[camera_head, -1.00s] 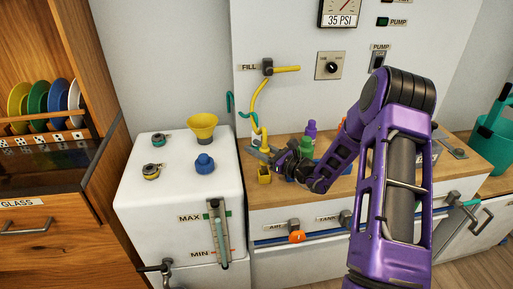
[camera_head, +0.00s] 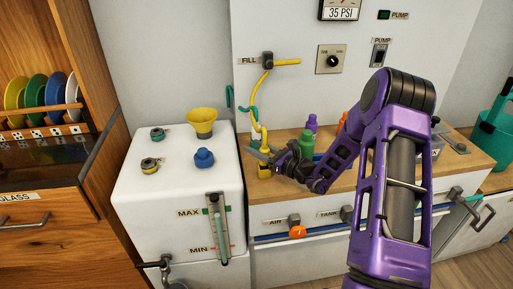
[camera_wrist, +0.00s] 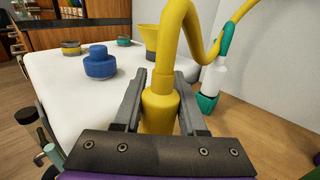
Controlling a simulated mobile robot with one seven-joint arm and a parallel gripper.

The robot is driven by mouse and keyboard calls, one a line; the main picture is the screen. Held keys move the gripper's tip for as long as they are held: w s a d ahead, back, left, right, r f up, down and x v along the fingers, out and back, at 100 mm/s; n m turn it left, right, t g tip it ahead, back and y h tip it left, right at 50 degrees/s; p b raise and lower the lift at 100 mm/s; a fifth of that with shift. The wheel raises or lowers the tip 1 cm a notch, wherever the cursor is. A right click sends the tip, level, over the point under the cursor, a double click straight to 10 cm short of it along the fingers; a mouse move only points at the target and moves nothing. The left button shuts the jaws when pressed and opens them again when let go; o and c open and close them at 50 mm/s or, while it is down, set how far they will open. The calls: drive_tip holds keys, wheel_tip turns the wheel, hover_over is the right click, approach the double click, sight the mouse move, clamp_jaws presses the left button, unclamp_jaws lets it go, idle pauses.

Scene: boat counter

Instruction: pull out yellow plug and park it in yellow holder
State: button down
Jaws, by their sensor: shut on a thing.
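The yellow plug (camera_wrist: 160,107) sits upright between the two fingers of my gripper (camera_wrist: 160,112) in the wrist view. My gripper is shut on it. Its yellow hose rises from its top and, in the head view, leads up to the FILL fitting (camera_head: 267,61). In the head view, my gripper (camera_head: 262,151) is at the left end of the wooden counter, directly over the yellow holder (camera_head: 264,171). The fingers partly hide the plug there. The plug's lower end is hidden in both views, so I cannot tell whether it is inside the holder.
A white tank (camera_head: 165,185) with a yellow funnel (camera_head: 202,121) and blue cap (camera_head: 204,158) stands left of the counter. A green bottle (camera_head: 306,144) is right of my gripper.

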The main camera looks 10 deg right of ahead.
drive_tip(key=shift+f+b, duration=0.45)
drive_tip(key=shift+f, duration=0.25)
drive_tip(key=shift+c, duration=1.9)
unclamp_jaws()
drive_tip(key=shift+r, duration=0.1)
drive_tip(key=v, duration=1.7)
drive_tip(key=shift+s+d+p, duration=0.2)
drive_tip(key=shift+p, duration=0.25)
drive_tip(key=shift+w+a, duration=0.1)
